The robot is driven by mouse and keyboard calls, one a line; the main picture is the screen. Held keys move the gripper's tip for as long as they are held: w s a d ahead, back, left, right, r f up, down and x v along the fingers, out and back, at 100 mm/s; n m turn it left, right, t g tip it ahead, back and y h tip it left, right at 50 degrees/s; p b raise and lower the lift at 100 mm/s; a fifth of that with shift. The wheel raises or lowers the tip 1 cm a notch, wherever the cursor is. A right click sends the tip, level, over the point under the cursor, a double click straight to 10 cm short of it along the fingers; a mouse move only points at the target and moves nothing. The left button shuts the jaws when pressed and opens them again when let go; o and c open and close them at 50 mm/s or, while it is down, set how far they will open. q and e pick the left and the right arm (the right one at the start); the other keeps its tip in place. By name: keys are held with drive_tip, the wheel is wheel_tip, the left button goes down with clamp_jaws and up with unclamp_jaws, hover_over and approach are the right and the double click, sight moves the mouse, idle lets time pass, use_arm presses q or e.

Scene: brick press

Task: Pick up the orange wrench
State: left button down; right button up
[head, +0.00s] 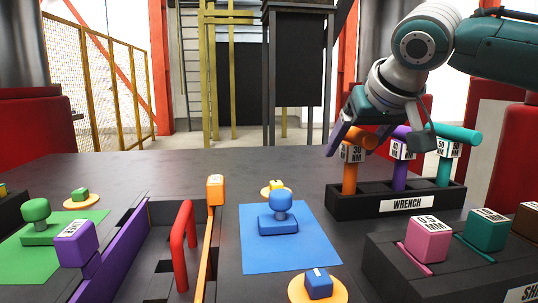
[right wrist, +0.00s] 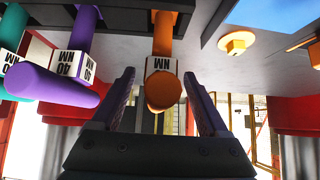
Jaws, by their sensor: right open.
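The orange wrench (head: 349,178) stands upright in the left slot of the dark rack labelled WRENCH (head: 345,208). In the right wrist view the orange wrench (right wrist: 163,90) shows between the two spread fingers (right wrist: 158,76), with a gap on both sides. I cannot tell how deep it sits between them. My left gripper is not in view.
A purple wrench (head: 400,175) and a teal wrench (head: 444,170) stand close by in the same rack. A box with pink (head: 428,240), teal (head: 486,230) and brown blocks is in front. A blue mat (head: 285,255) with a blue knobbed piece (head: 279,222) lies left.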

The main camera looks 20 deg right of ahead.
drive_tip(key=shift+w+f, duration=0.1)
drive_tip(key=shift+f, duration=0.05)
clamp_jaws()
idle(0.5)
